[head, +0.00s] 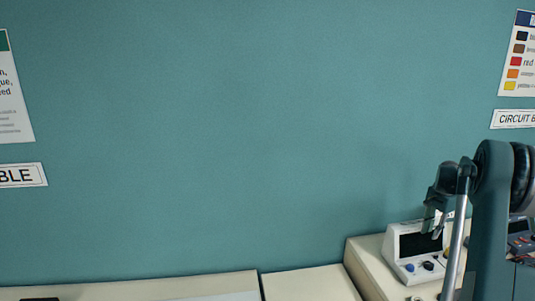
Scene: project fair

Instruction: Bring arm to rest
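My arm stands at the right of the head view, with a teal upper link, a black joint and a silver rod. My gripper (434,226) appears as a small dark shape at the left of the arm. It points down in front of a white instrument and overlaps it in the picture. I cannot tell whether the fingers are open or shut, or whether they touch the instrument. Part of the arm is cut off by the right and bottom edges.
The white instrument (407,268) with a dark screen and knobs sits on a cream surface (365,252). A dark device (519,243) is behind the arm. Lower cream tabletops (308,285) run along the bottom. The teal wall (220,130) carries signs at both sides.

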